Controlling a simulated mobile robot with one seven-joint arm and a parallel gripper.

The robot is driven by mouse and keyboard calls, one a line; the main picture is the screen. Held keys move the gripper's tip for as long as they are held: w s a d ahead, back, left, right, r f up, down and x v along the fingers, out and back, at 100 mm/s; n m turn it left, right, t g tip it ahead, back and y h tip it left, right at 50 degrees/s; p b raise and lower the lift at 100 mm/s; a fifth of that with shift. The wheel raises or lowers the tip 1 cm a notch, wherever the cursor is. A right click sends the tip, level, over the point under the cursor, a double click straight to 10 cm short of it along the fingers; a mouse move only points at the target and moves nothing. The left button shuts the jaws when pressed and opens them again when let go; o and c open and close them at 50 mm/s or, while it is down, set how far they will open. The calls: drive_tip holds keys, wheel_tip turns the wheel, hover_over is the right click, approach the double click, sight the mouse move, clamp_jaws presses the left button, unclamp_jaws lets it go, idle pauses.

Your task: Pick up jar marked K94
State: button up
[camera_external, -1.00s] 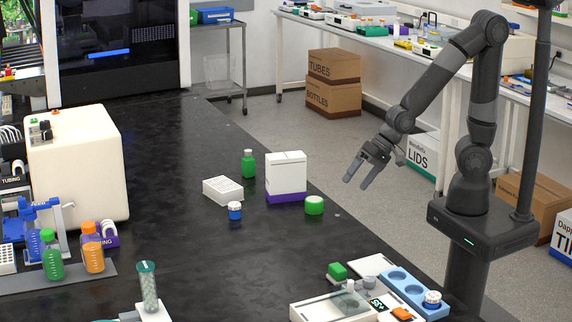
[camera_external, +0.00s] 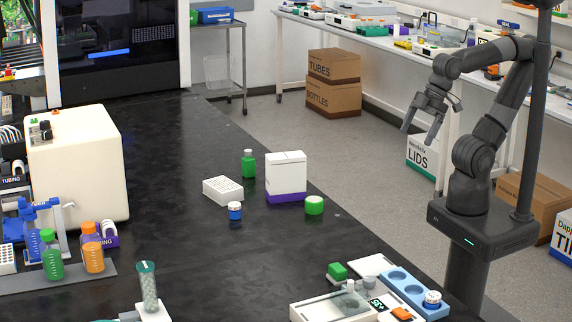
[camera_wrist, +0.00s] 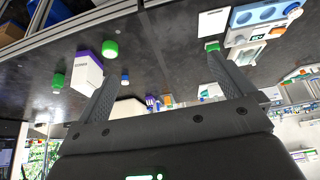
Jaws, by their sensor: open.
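No K94 marking is legible on any jar, so I cannot tell which one it is. A similar jar (camera_external: 432,299) sits in the blue holder at the front right, also in the wrist view (camera_wrist: 293,10). My gripper (camera_external: 419,134) is open and empty, raised beyond the bench's right edge, apart from all jars. Its spread fingers show in the wrist view (camera_wrist: 160,70).
The bench between these groups is clear.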

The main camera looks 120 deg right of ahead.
drive_tip(key=c, duration=0.8)
drive_tip(key=m+g+h, duration=0.1)
drive_tip(key=m, duration=0.2)
hover_over(235, 204)
drive_tip(key=s+a, duration=0.2)
drive_tip(key=s, duration=0.3)
wheel_tip(235, 204, down, 16)
drive_tip(key=f, duration=0.1)
drive_tip(key=x, duration=0.4)
drive_tip(key=shift+w+d, duration=0.2)
drive_tip(key=shift+d, duration=0.1)
drive_tip(key=shift+w+d+x, duration=0.15)
drive_tip(key=shift+x, duration=1.45)
drive_tip(key=shift+w+d+x, duration=0.15)
drive_tip(key=shift+w+x, duration=0.05)
drive_tip(key=shift+x, duration=1.35)
